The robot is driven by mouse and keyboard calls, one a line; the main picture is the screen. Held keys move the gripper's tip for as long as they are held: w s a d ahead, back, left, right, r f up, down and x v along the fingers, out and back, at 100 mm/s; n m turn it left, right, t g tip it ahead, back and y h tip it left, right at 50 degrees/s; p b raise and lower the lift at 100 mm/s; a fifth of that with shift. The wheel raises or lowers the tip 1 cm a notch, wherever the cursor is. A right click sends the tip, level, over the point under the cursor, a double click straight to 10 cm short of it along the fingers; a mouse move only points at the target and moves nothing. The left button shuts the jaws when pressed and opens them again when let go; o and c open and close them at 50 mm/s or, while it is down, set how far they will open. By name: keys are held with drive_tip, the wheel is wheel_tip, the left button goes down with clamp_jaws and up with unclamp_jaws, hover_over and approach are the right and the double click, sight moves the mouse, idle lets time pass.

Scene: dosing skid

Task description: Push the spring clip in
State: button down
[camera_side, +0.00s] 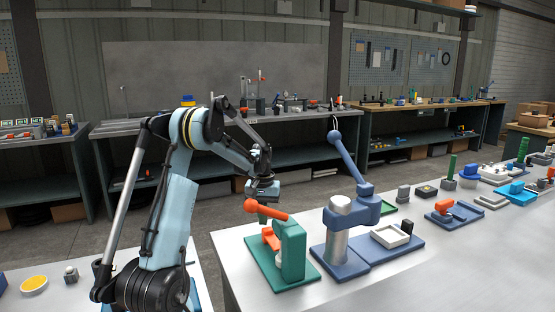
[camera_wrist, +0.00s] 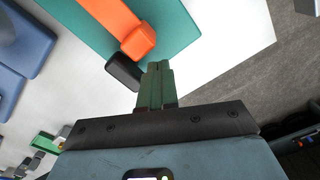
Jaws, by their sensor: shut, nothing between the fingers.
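No part is clearly recognisable as the spring clip. In the side view a green fixture (camera_side: 293,250) on a green base stands at the table's near left, with an orange lever (camera_side: 266,211) on top and an orange piece (camera_side: 270,239) lower down. My gripper (camera_side: 262,217) is shut and empty, pointing down beside the lever. In the wrist view the shut green fingers of my gripper (camera_wrist: 158,66) point toward an orange bar (camera_wrist: 126,24) over the green base. A dark rounded block (camera_wrist: 123,73) lies just left of the fingertips; contact cannot be told.
A blue lever press (camera_side: 340,225) stands right of the fixture, with a white open tray (camera_side: 391,236) on its base. Several small fixtures line the table farther right. The white tabletop (camera_side: 470,270) is clear in front; its edge shows in the wrist view.

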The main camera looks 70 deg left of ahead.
sight(265, 228)
drive_tip(key=shift+f, duration=1.75)
drive_tip(key=shift+d, duration=0.85)
drive_tip(key=shift+a, duration=0.8)
wheel_tip(265, 228, up, 8)
